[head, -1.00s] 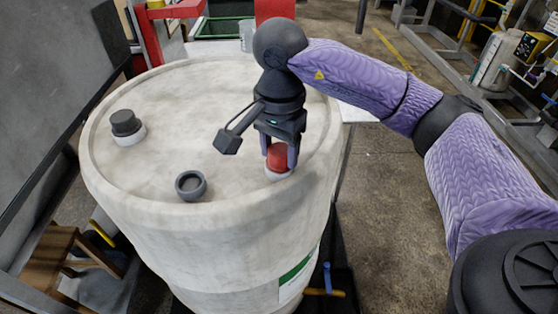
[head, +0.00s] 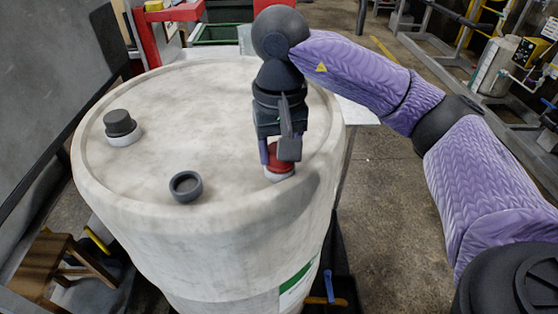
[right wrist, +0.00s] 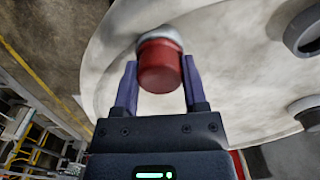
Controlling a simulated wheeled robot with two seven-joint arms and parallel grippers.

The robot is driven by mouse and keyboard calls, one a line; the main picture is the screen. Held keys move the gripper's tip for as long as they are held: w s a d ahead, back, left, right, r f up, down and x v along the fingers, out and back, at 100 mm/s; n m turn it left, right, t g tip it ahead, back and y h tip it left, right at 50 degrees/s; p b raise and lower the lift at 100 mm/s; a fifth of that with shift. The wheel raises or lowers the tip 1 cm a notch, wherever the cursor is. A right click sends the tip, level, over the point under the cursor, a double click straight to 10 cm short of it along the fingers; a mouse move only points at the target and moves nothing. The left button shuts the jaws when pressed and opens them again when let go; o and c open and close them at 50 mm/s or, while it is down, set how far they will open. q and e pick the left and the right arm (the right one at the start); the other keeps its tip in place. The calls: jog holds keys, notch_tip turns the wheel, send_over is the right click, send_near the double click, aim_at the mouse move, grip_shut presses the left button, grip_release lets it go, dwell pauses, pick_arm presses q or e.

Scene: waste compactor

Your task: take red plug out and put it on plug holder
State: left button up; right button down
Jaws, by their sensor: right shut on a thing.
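The red plug (head: 279,158) sits in a pale collar on the barrel top near its right edge. It also shows in the right wrist view (right wrist: 160,66), with the pale collar behind it. My right gripper (head: 278,154) points down over the plug and is shut on it, one finger on each side; the fingers also show in the right wrist view (right wrist: 160,84). A dark round open cup (head: 186,186), which looks like the plug holder, stands empty on the barrel top to the left of the plug. My left gripper is not in view.
The large whitish barrel (head: 190,90) has a raised rim. A dark grey cap (head: 120,123) sits in another pale collar at its left. The barrel top between the cup and the far rim is clear. A wooden stool (head: 50,265) stands at the lower left.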

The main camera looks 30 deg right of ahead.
jog(key=shift+n, duration=0.7)
jog(key=shift+d+f, duration=0.1)
